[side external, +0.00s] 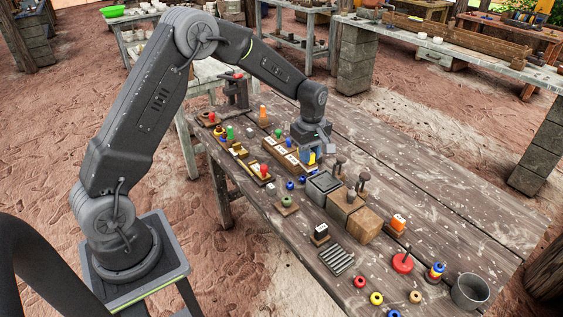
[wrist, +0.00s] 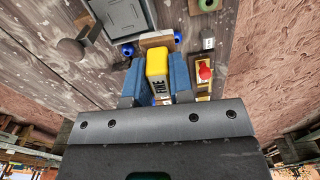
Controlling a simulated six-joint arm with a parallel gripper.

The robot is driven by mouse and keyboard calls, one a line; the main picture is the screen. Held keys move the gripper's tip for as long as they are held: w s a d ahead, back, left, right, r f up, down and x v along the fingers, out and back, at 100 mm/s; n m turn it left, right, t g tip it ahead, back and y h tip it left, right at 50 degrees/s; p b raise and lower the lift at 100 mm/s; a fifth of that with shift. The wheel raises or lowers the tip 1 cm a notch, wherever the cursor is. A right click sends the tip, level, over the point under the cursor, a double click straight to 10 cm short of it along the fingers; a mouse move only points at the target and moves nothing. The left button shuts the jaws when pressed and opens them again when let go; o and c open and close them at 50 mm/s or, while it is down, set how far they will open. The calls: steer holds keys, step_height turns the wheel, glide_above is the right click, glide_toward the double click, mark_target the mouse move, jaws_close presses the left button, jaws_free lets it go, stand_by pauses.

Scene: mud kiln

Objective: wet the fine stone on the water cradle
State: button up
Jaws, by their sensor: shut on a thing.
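My gripper (side external: 312,152) is low over the middle of the table. Its blue fingers, seen in the wrist view (wrist: 157,76), are shut on a yellow block (wrist: 158,64) with dark marks on one face. In the side view only a sliver of this block (side external: 312,158) shows between the fingers. I cannot tell for sure whether it is the fine stone. A grey rectangular tray-like box (side external: 323,182) stands just in front of the gripper; it also shows in the wrist view (wrist: 122,14). It may be the water cradle, but no water is clearly visible.
Wooden blocks (side external: 368,225) and dark round-headed knobs (side external: 362,178) stand right of the grey box. A wooden rack (side external: 281,157) is left of the gripper. Rings, a red disc with a peg (side external: 402,262) and a grey cup (side external: 470,290) lie nearer. The table's far right is clear.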

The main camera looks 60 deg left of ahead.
steer(key=shift+w+d+f, duration=0.4)
steer(key=shift+w+f, duration=0.4)
steer(key=shift+f, duration=0.1)
steer(key=shift+w+d+f, duration=0.35)
steer(key=shift+w+f, duration=0.5)
steer(key=shift+f, duration=0.1)
steer(key=shift+w+d+f, duration=0.4)
steer(key=shift+w+f, duration=0.4)
steer(key=shift+f, duration=0.1)
